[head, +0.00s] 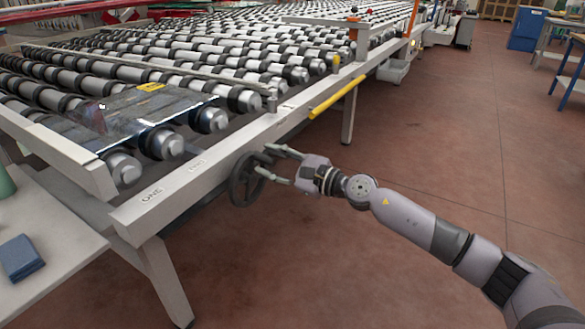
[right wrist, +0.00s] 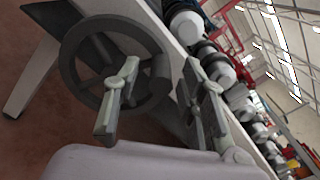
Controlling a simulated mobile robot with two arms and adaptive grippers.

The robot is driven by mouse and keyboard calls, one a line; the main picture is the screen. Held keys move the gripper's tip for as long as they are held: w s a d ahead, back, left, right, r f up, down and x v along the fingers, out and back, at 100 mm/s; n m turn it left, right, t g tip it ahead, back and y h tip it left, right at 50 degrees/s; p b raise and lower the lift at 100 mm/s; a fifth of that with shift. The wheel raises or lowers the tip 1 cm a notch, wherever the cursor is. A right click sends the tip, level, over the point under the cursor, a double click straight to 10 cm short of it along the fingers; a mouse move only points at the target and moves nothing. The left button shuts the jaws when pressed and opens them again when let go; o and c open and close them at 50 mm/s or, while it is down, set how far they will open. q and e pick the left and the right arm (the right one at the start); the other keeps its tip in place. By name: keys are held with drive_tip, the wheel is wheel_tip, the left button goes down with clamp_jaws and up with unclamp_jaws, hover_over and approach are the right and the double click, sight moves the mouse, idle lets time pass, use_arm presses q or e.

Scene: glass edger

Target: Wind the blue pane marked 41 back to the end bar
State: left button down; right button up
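A clear bluish pane (head: 140,106) lies on the rollers near the conveyor's near end, with a yellow label (head: 151,87) on its far edge; I cannot read its number. The pale end bar (head: 60,148) crosses the conveyor's near left end. A dark handwheel (head: 243,180) sits on the side rail beside lettering that reads ONE. My right gripper (head: 267,160) is at the wheel's right side. In the right wrist view its fingers (right wrist: 162,80) are spread, with the handwheel (right wrist: 82,70) and its dark knob just beyond them; I cannot tell whether they touch. My left gripper is out of view.
The conveyor's side rail (head: 210,165) and leg (head: 165,280) stand left of my right arm. A yellow bar (head: 336,97) juts from the rail farther back. A pale table (head: 60,270) with a blue cloth (head: 20,257) is at lower left.

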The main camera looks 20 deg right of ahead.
drive_tip(key=v, duration=1)
drive_tip(key=shift+s+d, duration=0.25)
drive_tip(key=shift+s, duration=0.1)
idle(1.0)
